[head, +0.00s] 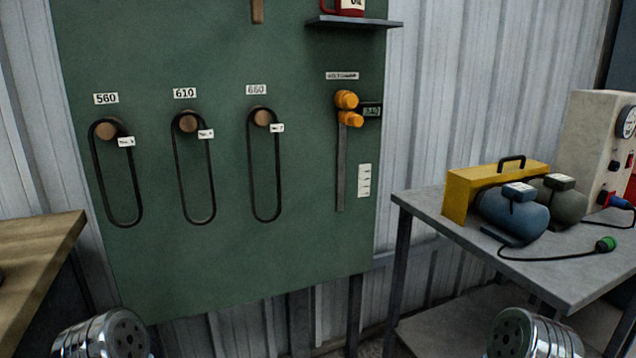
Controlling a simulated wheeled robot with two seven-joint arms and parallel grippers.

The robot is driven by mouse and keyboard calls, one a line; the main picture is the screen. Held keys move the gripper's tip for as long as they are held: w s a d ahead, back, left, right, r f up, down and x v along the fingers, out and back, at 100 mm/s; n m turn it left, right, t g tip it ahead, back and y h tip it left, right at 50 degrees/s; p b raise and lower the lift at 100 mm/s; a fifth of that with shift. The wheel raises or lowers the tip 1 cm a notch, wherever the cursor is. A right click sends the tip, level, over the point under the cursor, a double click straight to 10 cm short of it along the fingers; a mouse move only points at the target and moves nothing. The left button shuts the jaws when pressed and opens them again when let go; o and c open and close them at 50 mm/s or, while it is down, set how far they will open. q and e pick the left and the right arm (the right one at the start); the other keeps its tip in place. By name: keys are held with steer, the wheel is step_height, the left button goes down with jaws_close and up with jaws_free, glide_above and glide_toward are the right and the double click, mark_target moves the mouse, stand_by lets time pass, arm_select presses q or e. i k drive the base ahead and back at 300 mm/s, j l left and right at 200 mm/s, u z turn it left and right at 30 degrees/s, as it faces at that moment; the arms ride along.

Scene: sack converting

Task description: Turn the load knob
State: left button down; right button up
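A pale control box (585,135) stands at the far right, at the back of the grey metal table. Its face carries a round gauge (627,121) and small dark controls (614,166), partly cut off by the picture's right edge. I cannot tell which control is the load knob, as no label is readable. Round metal parts of my left and right arms show at the bottom edge, well apart from the box. No gripper fingers show, so both grippers are out of view.
The grey table (425,205) holds a yellow guard (459,200), a blue motor (512,215), a grey motor (562,198) and a cable with a green plug (606,244). A blue plug (614,201) sits at the box. A green board (200,255) with hanging belts stands left.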

mark_target(613, 166)
steer(key=l+z, duration=0.25)
steer(key=l, duration=0.55)
steer(key=l+z, duration=0.25)
steer(key=l, duration=0.6)
steer(key=i+l+z, duration=0.1)
steer(key=l+z, duration=0.15)
steer(key=l, duration=0.55)
steer(key=i+l+u, duration=0.1)
steer(key=l+u, duration=0.15)
steer(key=u, duration=0.2)
steer(key=l+u, duration=0.25)
steer(key=u, duration=0.2)
steer(key=l+u, duration=0.2)
steer(key=l, duration=0.55)
steer(key=l+u, duration=0.25)
steer(key=l, duration=0.5)
steer(key=k+l+u, duration=0.2)
steer(key=l, duration=0.5)
steer(key=i, duration=0.05)
